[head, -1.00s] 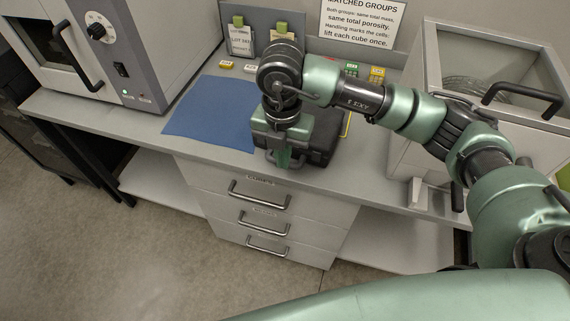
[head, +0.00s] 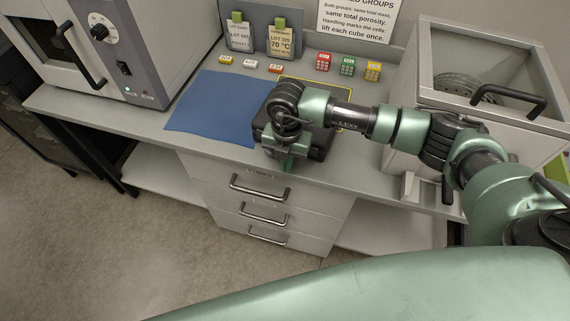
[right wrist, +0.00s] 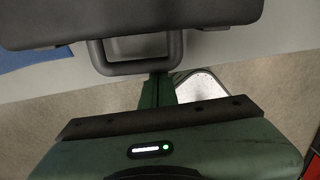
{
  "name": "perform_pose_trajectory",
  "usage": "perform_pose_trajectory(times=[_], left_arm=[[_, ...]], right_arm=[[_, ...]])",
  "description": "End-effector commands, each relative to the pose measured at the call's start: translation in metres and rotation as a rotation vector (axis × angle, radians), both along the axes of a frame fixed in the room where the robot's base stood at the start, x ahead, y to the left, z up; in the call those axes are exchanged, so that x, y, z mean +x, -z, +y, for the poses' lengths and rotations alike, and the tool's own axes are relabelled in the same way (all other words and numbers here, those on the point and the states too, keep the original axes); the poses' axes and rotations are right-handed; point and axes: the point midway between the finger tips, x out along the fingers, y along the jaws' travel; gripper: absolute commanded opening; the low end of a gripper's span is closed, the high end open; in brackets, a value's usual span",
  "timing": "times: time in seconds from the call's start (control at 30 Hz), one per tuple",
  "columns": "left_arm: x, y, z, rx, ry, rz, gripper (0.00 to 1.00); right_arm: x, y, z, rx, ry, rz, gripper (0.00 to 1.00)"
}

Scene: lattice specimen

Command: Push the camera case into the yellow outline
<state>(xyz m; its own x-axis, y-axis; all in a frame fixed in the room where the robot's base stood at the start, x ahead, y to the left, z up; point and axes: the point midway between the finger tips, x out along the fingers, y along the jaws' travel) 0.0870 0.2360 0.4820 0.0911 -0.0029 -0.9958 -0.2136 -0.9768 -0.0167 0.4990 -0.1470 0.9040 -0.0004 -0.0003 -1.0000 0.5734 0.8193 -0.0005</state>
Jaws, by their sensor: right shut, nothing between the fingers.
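The dark camera case (head: 322,143) lies on the bench near its front edge, partly hidden by my right arm. In the right wrist view its dark body (right wrist: 130,22) fills the top, with its handle (right wrist: 94,58) facing my gripper. The yellow outline (head: 312,82) shows behind the case and along its right side; the rest is covered. My right gripper (head: 284,165) points down at the case's front side, shut and empty. In the right wrist view its fingers (right wrist: 158,88) are at the handle bar; I cannot tell whether they touch. My left gripper is not in view.
A blue mat (head: 212,110) lies left of the case. Several small coloured cubes (head: 323,62) line the back, with two tagged holders (head: 281,38) behind. An open-topped bin (head: 470,125) stands right. An oven (head: 95,50) stands left.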

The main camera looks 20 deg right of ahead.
Motion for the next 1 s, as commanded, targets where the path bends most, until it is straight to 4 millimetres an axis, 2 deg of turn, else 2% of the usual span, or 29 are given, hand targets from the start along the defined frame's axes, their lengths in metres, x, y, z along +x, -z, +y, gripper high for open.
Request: perform_pose_trajectory(times=[0.23,0.33,0.73,0.9,1.0], left_arm=[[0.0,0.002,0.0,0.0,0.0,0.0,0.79],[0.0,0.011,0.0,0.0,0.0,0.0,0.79],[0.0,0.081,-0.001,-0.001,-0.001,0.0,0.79],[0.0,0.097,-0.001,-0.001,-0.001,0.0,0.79],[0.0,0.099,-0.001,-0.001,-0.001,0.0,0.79]], right_arm=[[0.001,0.0,0.0,0.001,0.0,-0.001,0.0],[0.009,0.004,-0.006,-0.001,0.003,-0.002,0.0],[0.092,0.007,-0.063,-0.002,0.006,-0.006,0.0],[0.115,0.004,-0.08,-0.002,0.003,-0.002,0.0],[0.12,0.001,-0.084,0.0,0.001,-0.002,0.0]])
